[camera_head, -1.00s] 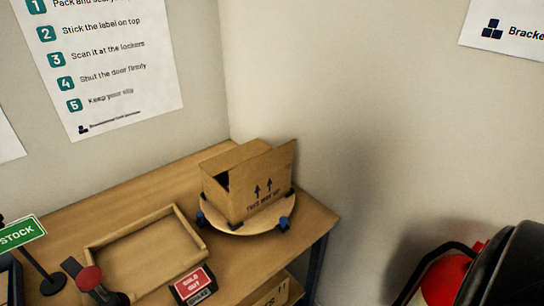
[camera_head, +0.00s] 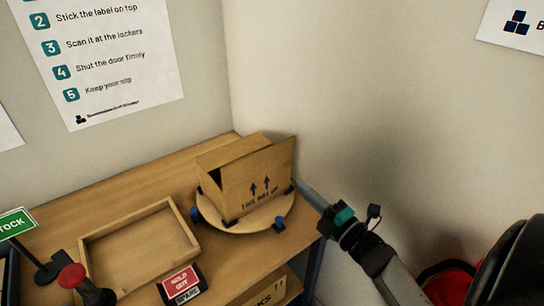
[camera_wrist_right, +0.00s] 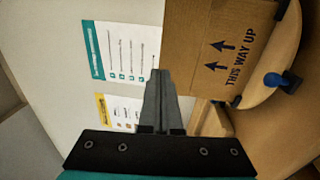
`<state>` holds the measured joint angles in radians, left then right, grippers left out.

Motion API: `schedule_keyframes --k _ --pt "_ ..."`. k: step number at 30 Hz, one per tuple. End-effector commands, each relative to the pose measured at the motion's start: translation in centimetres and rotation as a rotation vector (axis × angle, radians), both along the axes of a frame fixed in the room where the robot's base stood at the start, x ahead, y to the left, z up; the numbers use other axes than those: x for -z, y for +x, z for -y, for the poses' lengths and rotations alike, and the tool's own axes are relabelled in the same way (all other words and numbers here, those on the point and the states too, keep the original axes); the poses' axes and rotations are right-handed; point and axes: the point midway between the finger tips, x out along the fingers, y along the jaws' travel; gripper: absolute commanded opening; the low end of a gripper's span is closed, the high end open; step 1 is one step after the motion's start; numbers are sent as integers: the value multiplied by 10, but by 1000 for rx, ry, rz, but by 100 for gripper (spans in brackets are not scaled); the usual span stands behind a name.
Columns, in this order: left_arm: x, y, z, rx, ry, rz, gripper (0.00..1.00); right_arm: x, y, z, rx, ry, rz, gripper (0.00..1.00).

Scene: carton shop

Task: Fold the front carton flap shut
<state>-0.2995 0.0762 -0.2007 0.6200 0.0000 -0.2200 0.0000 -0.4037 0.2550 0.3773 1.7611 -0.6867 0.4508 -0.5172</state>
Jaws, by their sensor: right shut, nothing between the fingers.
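The brown carton (camera_head: 262,188) stands on a round wooden turntable (camera_head: 246,226) at the table's back right corner. Its printed side, reading THIS WAY UP, faces the front right. A flap (camera_head: 279,153) stands up above that side; a dark gap shows at the left of the carton. My right gripper (camera_head: 302,186) is shut and empty, just right of the carton, pointing at it. In the right wrist view its fingers (camera_wrist_right: 161,75) lie beside the carton's printed side (camera_wrist_right: 212,40); I cannot tell whether they touch. My left gripper is out of view.
An empty wooden tray (camera_head: 140,252) lies left of the turntable, with a red sign (camera_head: 182,285) in front. Blue knobs (camera_head: 279,224) stick up at the turntable's rim. A wall (camera_head: 350,90) stands close behind and to the right.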

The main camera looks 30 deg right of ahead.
Motion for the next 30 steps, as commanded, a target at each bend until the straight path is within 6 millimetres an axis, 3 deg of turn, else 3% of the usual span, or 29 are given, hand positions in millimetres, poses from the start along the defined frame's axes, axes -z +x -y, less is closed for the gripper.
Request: schedule_keyframes --k 18,24,30 --pt "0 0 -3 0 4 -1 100 -12 102 -8 1 5 1 0" --pt "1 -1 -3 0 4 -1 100 -14 121 -10 2 5 -1 0" --pt "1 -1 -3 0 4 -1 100 -14 128 -10 2 5 -2 0"
